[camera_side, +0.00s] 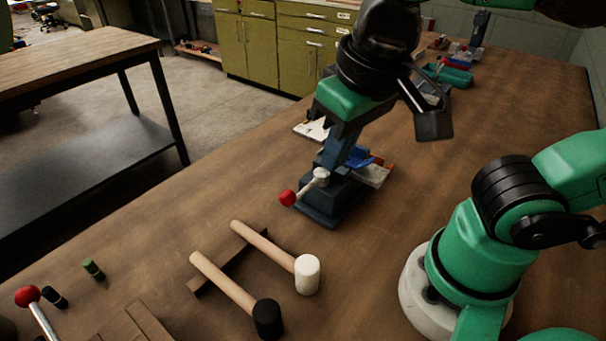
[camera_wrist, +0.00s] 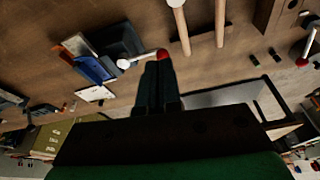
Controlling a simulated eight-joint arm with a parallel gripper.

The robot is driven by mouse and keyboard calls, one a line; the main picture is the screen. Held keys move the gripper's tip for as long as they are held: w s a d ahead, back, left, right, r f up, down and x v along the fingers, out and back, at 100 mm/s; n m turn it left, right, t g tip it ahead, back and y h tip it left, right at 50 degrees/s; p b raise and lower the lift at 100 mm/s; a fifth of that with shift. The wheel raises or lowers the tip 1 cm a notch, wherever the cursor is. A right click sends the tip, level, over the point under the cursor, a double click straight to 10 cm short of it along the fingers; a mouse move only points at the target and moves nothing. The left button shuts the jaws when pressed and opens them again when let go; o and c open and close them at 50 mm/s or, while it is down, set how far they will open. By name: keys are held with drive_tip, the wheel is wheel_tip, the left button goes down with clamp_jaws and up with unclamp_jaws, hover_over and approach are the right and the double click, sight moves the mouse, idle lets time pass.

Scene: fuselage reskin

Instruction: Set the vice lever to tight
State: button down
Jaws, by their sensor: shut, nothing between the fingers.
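The vice (camera_side: 335,199) is a dark blue-grey block on the wooden bench, also seen in the wrist view (camera_wrist: 124,38). Its lever (camera_side: 309,188) is a short pale metal bar with a red ball (camera_side: 287,197) at its end. In the side view the lever points left and toward the camera. In the wrist view the red ball (camera_wrist: 163,54) lies just beyond the tips of my gripper (camera_wrist: 159,65). The gripper is shut and empty, reaching down over the vice. Whether it touches the lever or ball cannot be told.
Two mallets, one with a white head (camera_side: 307,274) and one with a black head (camera_side: 267,318), lie in front of the vice. Another red-knobbed rod (camera_side: 40,314) stands at the lower left. A blue item (camera_side: 358,157) lies behind the vice.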

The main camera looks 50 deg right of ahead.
drive_tip(key=shift+s+r, duration=0.2)
drive_tip(key=shift+s, duration=0.2)
drive_tip(key=w+d+f, duration=0.1)
drive_tip(key=w+f, duration=0.5)
drive_tip(key=f, duration=0.5)
drive_tip(key=shift+w, duration=0.15)
drive_tip(key=shift+w, duration=0.1)
idle(0.6)
